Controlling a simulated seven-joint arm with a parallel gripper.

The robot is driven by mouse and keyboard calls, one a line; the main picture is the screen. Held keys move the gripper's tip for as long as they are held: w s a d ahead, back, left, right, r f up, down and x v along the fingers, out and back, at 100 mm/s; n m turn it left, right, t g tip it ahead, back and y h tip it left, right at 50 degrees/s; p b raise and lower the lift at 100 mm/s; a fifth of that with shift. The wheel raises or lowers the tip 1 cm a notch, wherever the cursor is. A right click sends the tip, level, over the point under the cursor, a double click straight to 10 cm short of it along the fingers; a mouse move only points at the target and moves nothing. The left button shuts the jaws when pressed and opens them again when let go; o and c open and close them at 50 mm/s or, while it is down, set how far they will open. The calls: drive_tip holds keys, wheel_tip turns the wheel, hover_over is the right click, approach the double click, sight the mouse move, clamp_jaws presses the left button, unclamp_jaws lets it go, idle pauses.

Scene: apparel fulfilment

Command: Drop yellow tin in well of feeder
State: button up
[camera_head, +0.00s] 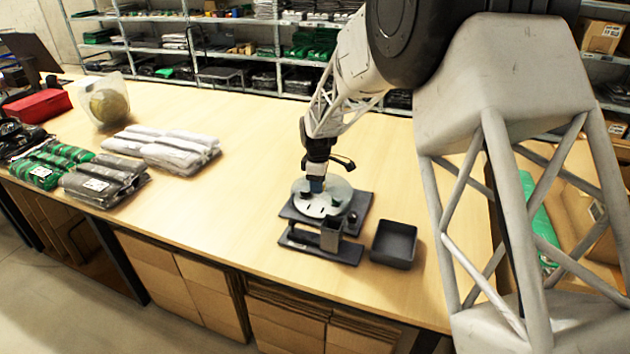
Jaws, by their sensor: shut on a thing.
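The feeder (349,229) stands near the front edge of the table, with a dark base and a pale round disc (341,198) with dark slots on top. A small upright dark box (331,236) is at its front. My gripper (316,186) points down over the left part of the disc. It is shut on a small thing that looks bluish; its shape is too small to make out. I cannot tell whether that thing touches the disc. I cannot make out a yellow tin or the feeder's well.
An open black tray (395,244) sits right of the feeder. Folded grey and white packs (163,149), green and black packs (62,165), a clear bin (104,100) with a round yellowish thing and a red box (37,106) lie left. The table (235,190) between is clear.

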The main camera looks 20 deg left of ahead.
drive_tip(key=s+d+r, duration=0.2)
drive_tip(key=s+d, duration=0.6)
drive_tip(key=s, duration=0.2)
drive_tip(key=shift+s+r, duration=0.15)
drive_tip(key=shift+r, duration=0.25)
drive_tip(key=shift+f, duration=0.15)
drive_tip(key=shift+f, duration=2.05)
drive_tip(key=o, duration=1)
wheel_tip(320, 180, up, 8)
